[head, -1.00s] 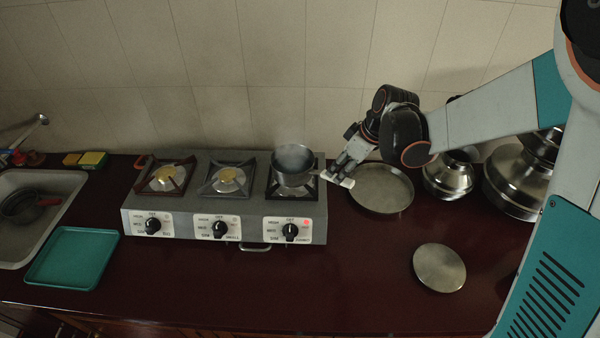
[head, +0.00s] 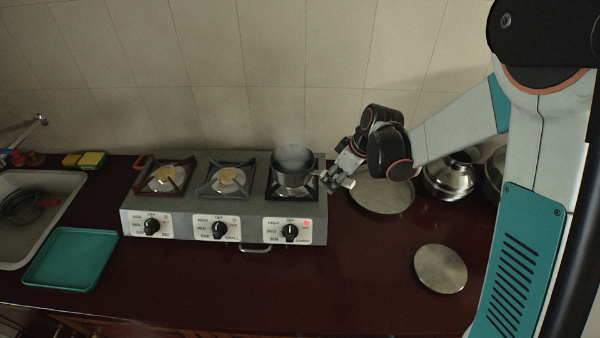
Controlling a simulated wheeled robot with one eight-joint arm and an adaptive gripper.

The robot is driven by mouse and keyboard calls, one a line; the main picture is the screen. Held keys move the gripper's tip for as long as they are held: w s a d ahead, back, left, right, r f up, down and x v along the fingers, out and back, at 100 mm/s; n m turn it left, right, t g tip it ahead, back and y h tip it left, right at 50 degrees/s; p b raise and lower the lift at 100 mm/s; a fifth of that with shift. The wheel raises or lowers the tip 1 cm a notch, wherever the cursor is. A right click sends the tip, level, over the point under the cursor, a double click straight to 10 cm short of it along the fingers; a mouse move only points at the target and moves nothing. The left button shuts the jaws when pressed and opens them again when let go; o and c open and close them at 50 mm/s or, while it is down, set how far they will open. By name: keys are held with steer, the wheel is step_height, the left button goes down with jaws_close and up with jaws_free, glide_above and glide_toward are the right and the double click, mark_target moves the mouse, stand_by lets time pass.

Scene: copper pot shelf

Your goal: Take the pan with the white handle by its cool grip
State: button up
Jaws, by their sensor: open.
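The pan (head: 292,172) is small, dark and round and sits on the right burner of the stove, with faint steam above it. Its white handle (head: 349,183) points right, past the stove's edge; the fingers hide part of it, and its pale end shows beyond them. My gripper (head: 334,183) is open at the handle, coming from the upper right. I cannot tell whether the fingers touch the handle or how far they reach around it.
The three-burner stove (head: 180,224) has a red light lit by its right knob. A large flat round pan (head: 385,197) lies just right of my gripper. Metal pots (head: 450,177) stand farther right, a round lid (head: 440,269) in front. A teal tray (head: 72,260) lies left; the front counter is mostly clear.

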steer(key=shift+f+b, duration=0.25)
steer(key=shift+b, duration=0.15)
stand_by(0.4)
jaws_close()
